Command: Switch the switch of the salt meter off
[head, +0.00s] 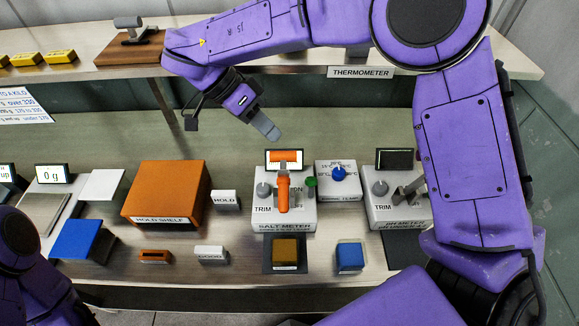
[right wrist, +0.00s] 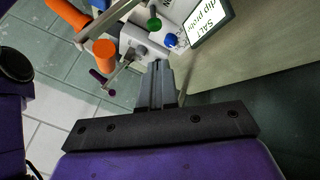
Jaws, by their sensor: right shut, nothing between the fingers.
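My left gripper is out of view; only part of my left arm shows at lower left.
A box with a blue knob (head: 338,173) and another grey meter (head: 380,212) stand to the right. An orange hold shelf (head: 165,190) and a HOLD sign (head: 225,199) stand left. An upper shelf (head: 440,68) runs behind. Brown and blue blocks lie in front.

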